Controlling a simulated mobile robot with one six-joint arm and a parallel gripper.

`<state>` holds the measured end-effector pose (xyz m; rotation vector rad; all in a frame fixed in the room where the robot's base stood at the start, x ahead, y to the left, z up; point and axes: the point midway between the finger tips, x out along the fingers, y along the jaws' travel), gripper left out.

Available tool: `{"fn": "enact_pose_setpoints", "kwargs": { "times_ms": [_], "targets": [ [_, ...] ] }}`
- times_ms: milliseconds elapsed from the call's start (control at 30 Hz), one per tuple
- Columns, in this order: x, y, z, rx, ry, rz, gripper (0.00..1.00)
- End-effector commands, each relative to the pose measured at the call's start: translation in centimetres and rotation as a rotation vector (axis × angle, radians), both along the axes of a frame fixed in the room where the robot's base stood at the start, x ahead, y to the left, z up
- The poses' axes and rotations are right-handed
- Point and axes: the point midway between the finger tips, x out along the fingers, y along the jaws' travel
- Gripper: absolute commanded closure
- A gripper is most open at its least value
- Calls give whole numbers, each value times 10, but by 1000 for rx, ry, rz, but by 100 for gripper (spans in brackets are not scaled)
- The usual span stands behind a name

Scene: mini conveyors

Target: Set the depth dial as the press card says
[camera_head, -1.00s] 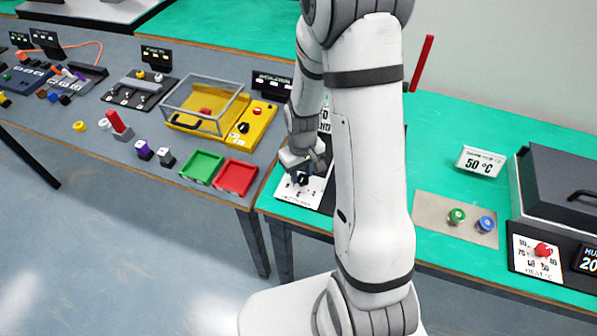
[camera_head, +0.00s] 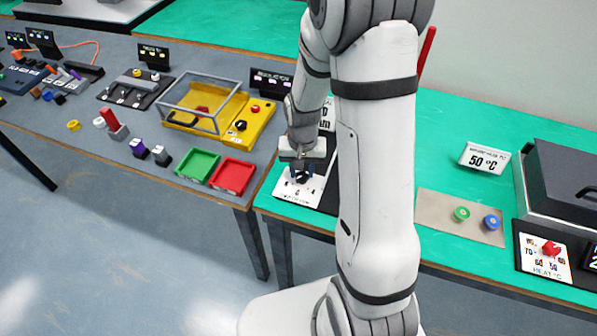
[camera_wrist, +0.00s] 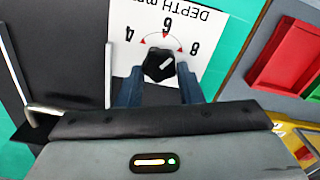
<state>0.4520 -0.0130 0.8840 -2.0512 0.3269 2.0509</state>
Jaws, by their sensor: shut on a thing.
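The depth dial (camera_wrist: 158,66) is a black knob on a white plate (camera_wrist: 207,22) marked DEPTH mm, with 4, 6 and 8 around it, in the wrist view. A white mark on the knob slants toward the upper right, roughly the 8 side. My gripper (camera_wrist: 161,91) has its blue-grey fingers on both sides of the knob and is shut on it. In the head view my gripper (camera_head: 302,175) is down at the plate (camera_head: 298,191), largely covering the dial. The press card (camera_head: 328,113) stands behind, mostly hidden by my arm, and its number cannot be fully read.
A red tray (camera_head: 233,177) and a green tray (camera_head: 198,165) lie left of the press on the grey table, near a yellow machine (camera_head: 250,122). A dark press part (camera_wrist: 55,50) stands beside the plate. Green and blue knobs (camera_head: 462,214) sit farther right.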

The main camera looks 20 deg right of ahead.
Motion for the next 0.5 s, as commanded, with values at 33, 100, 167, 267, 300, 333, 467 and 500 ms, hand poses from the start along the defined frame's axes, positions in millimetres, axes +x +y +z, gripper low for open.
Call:
{"fn": "enact_pose_setpoints", "kwargs": {
  "times_ms": [33,100,167,267,300,333,467,500],
  "targets": [
    [-2,0,-3,1,5,-42,90],
    [-2,0,-3,1,5,-103,90],
    [-2,0,-3,1,6,-153,90],
    [-3,0,-2,0,6,-226,90],
    [-3,0,-2,0,6,-253,90],
    [-3,0,-2,0,6,-273,90],
    [-3,0,-2,0,5,-341,90],
    [-3,0,-2,0,5,-358,90]
  ]
}}
